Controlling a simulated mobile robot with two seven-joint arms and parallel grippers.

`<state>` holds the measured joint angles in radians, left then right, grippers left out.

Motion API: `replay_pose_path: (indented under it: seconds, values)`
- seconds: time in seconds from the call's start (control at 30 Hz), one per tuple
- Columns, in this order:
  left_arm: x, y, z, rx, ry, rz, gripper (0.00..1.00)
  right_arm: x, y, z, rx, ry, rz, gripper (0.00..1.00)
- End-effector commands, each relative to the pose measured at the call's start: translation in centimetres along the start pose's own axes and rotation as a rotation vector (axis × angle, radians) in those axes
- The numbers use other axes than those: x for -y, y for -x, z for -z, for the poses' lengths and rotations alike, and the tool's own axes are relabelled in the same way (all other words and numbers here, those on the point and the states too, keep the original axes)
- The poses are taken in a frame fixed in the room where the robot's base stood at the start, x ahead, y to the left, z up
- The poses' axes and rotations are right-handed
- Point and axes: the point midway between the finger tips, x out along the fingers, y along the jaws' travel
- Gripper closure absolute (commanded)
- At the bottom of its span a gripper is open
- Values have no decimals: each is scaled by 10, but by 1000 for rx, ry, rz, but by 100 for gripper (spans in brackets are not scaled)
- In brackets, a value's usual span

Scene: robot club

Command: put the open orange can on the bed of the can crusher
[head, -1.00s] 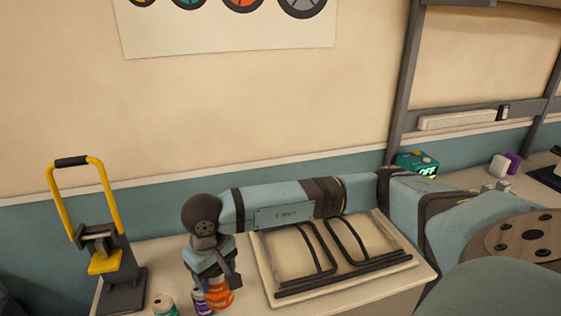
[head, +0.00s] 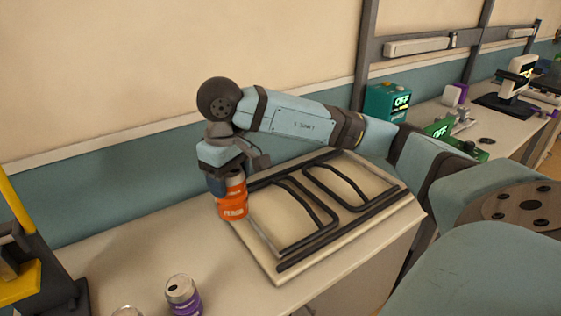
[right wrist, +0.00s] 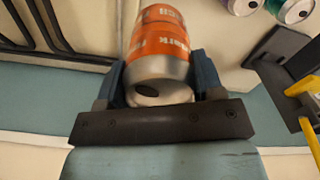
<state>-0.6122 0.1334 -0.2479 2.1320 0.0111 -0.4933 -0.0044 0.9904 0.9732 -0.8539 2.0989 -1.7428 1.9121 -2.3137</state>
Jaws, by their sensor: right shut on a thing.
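The orange can (head: 233,207) is held upright in my right gripper (head: 229,183), near the left edge of the drying-rack-like board. In the right wrist view, the can (right wrist: 160,42) sits between the two fingers (right wrist: 160,85), with a dark opening in its silver end. The can crusher (head: 58,275) is at the far left of the head view, cut off by the frame, with a yellow lever and yellow block. The crusher also shows at the right of the right wrist view (right wrist: 282,60). The can is well apart from it. My left gripper is not in view.
A purple can (head: 183,295) stands on the bench between crusher and orange can; another can top (head: 127,311) is cut off below. The pale board (head: 262,262) with black bars lies right of the can.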

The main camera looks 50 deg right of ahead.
Motion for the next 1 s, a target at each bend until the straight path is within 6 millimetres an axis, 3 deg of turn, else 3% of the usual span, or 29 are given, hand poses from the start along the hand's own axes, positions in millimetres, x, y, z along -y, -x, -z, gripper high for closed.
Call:
replay_pose_path:
  seconds: [0.17,0.63,1.0]
  values:
    - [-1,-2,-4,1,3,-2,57,-2,-17,-1,3,4,-1,72]
    - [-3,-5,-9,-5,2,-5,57,-1,-136,-2,4,4,-1,72]
    - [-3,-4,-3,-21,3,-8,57,-1,-172,-1,1,4,-1,72]
